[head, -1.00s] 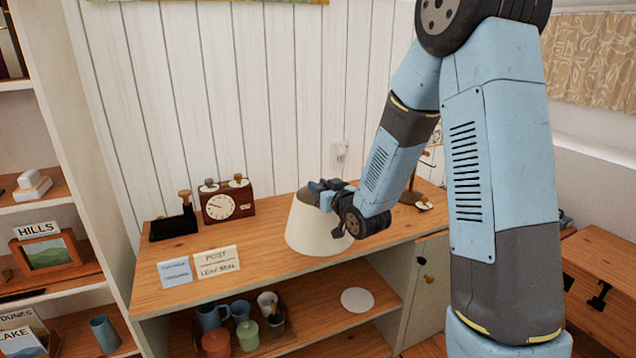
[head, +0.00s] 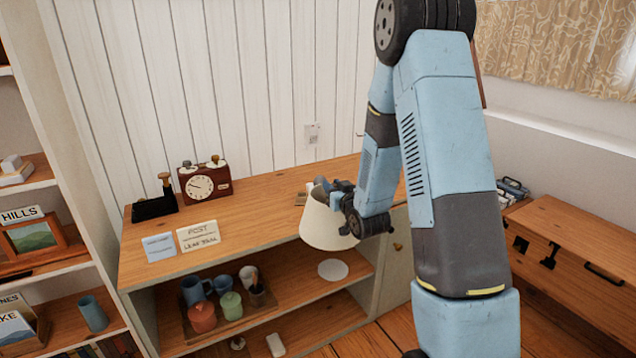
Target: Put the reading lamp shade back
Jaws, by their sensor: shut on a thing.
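The cream lamp shade (head: 325,228) is in the middle of the head view, wide end down, at the front edge of the wooden desk top (head: 268,192). My gripper (head: 330,190) is shut on the shade at its upper right side. The fingertips are partly hidden by the wrist and the shade. The shade overlaps the desk's front edge in the picture, and I cannot tell how high it is held. The lamp itself is not clearly seen; my arm covers the right part of the desk.
A red-brown clock (head: 205,182), a black holder (head: 153,205) and two cards (head: 197,236) stand on the desk's left. Mugs and jars (head: 202,317) and a white disc (head: 333,270) sit on the shelf below. A wooden chest (head: 570,240) stands at right. The desk's middle is clear.

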